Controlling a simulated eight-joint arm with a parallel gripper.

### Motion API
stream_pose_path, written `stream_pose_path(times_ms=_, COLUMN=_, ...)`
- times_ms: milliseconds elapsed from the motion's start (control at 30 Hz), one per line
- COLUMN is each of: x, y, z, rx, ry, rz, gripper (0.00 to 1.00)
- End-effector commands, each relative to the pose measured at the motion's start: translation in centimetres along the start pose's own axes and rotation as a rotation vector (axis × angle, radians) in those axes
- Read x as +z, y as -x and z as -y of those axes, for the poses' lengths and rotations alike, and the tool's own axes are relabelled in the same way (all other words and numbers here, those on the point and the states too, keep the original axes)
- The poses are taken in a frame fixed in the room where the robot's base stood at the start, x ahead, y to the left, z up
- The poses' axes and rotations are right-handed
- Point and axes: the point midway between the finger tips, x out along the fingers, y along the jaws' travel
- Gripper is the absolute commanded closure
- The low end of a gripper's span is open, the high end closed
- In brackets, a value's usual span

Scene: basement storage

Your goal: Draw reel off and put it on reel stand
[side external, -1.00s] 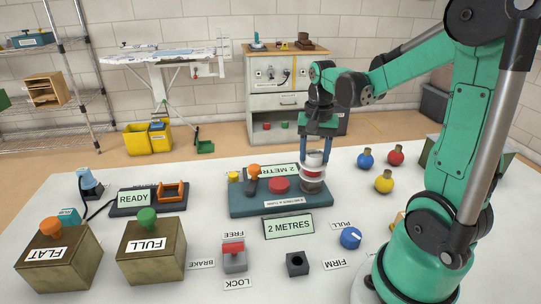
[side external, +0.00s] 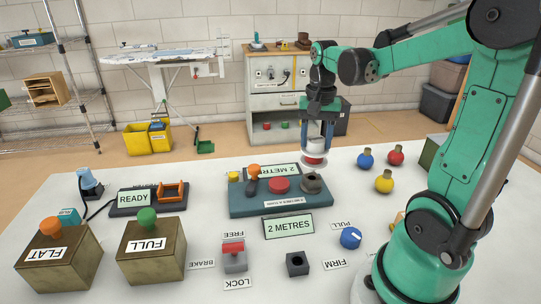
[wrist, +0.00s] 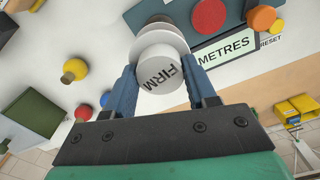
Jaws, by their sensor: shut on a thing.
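A white reel with a red band (side external: 314,158) is held between the fingers of my gripper (side external: 317,144). In the wrist view its round white end (wrist: 160,72) reads FIRM, and blue fingers stand on both sides.
The base also carries a red button (side external: 279,185) and an orange knob (side external: 254,169).

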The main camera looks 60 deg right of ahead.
Motion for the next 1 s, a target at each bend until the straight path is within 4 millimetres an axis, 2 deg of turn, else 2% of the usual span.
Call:
stream_pose_path(times_ms=300, x=0.1, y=0.1, z=0.1, rx=0.000, ry=0.002, rz=0.000, gripper=1.00)
stream_pose_path(times_ms=433, x=1.4, y=0.5, z=0.8, rx=0.000, ry=0.026, rz=0.000, gripper=1.00)
stream_pose_path(times_ms=567, x=5.1, y=1.5, z=2.4, rx=0.000, ry=0.083, rz=0.000, gripper=1.00)
stream_pose_path(times_ms=700, x=10.5, y=2.4, z=3.4, rx=0.000, ry=0.162, rz=0.000, gripper=1.00)
stream_pose_path(times_ms=900, x=16.6, y=2.6, z=3.0, rx=0.000, ry=0.258, rz=0.000, gripper=1.00)
stream_pose_path(times_ms=1000, x=18.5, y=2.5, z=2.5, rx=0.000, ry=0.289, rz=0.000, gripper=1.00)
